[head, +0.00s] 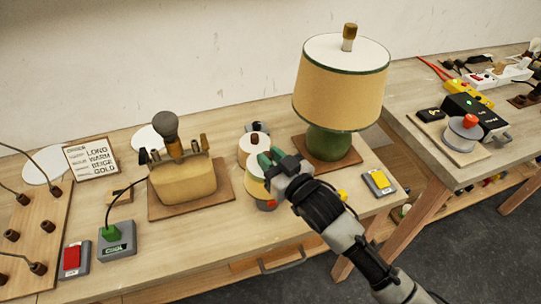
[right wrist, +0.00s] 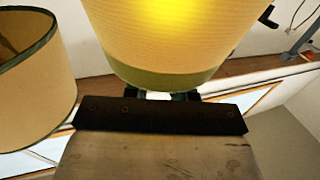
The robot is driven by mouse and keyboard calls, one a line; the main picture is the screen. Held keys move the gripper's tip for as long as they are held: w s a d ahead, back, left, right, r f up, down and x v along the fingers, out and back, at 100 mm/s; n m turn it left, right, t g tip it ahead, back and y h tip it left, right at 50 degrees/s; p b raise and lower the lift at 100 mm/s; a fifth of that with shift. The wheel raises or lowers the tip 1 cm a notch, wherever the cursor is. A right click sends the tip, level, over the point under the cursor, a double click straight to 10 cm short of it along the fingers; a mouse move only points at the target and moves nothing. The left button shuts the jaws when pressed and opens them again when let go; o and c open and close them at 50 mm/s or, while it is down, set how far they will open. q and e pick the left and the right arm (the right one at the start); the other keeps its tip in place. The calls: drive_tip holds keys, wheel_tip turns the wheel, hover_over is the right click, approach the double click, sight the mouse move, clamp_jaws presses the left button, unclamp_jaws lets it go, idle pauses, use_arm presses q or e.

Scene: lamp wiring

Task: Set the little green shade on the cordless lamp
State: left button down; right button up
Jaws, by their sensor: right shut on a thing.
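My right gripper (head: 268,162) reaches in from the lower right. In the right wrist view this shade (right wrist: 175,45) fills the top middle, with a green band along one edge and a bright yellow glow inside. The gripper's fingertips (right wrist: 165,95) meet that green edge. The cordless lamp itself is not clearly visible; an orange piece (head: 267,204) shows just below the shade. I cannot tell whether the shade is seated. My left gripper is not in view.
A large green lamp (head: 330,143) with a tall cream shade (head: 342,85) stands close behind on the right. A beige lamp block (head: 183,181) stands to the left. A grey box (head: 379,181) lies at the right edge.

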drive_tip(key=shift+f, duration=0.2)
drive_tip(key=o, duration=1)
drive_tip(key=b+v, duration=0.1)
drive_tip(key=v, duration=1)
drive_tip(key=shift+b, duration=0.3)
